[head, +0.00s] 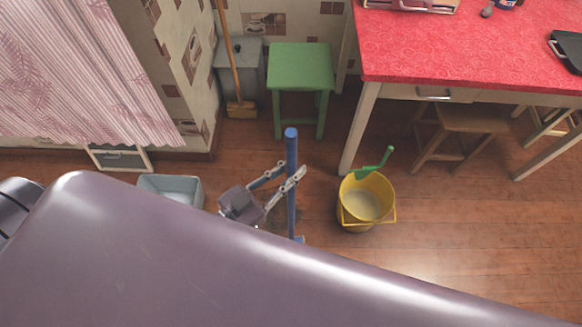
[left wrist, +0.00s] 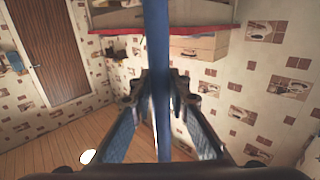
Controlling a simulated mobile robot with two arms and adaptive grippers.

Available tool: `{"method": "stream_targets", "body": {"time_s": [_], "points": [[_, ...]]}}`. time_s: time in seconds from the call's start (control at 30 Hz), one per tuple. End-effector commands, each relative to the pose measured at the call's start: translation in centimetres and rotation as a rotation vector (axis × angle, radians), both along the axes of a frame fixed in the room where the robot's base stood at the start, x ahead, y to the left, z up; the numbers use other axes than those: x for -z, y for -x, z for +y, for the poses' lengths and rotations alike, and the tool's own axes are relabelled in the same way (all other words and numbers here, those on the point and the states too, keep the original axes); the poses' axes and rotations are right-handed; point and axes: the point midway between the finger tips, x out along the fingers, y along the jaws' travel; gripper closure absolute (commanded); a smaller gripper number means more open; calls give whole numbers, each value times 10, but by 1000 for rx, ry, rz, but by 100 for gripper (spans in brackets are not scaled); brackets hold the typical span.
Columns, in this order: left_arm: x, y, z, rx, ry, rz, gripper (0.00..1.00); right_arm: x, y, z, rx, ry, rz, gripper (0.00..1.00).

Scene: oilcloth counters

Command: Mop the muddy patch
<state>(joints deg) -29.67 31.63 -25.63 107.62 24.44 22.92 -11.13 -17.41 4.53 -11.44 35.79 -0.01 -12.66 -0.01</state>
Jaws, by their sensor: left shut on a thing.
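My left gripper (head: 291,172) is shut on the blue handle (head: 291,145) of a mop, which stands nearly upright. In the left wrist view the blue handle (left wrist: 157,60) runs up between the two fingers (left wrist: 160,100). A bit of blue at the foot of the mop (head: 298,239) shows just above my arm; the rest of its head is hidden. A darker brown patch (head: 284,216) on the floor, partly hidden by the gripper and my arm, looks like the mud. My right gripper is not in view.
A yellow bucket (head: 352,222) with a green-handled tool (head: 372,164) stands right of the mop. A pale blue basin (head: 187,184) is to the left. A green stool (head: 300,68), a broom (head: 232,70) and a red-topped table (head: 450,45) stand behind.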

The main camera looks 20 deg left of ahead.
Motion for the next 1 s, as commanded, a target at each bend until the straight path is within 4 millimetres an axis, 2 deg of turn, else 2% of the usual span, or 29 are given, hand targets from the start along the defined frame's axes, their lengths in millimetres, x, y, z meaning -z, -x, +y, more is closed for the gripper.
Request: {"method": "stream_targets", "body": {"time_s": [0.17,0.6,1.0], "points": [[0,-3,0,0,2,-6,100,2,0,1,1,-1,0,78],[0,-41,12,0,-2,-5,100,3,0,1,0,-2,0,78],[0,-45,13,0,-3,-4,100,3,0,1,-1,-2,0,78]]}}
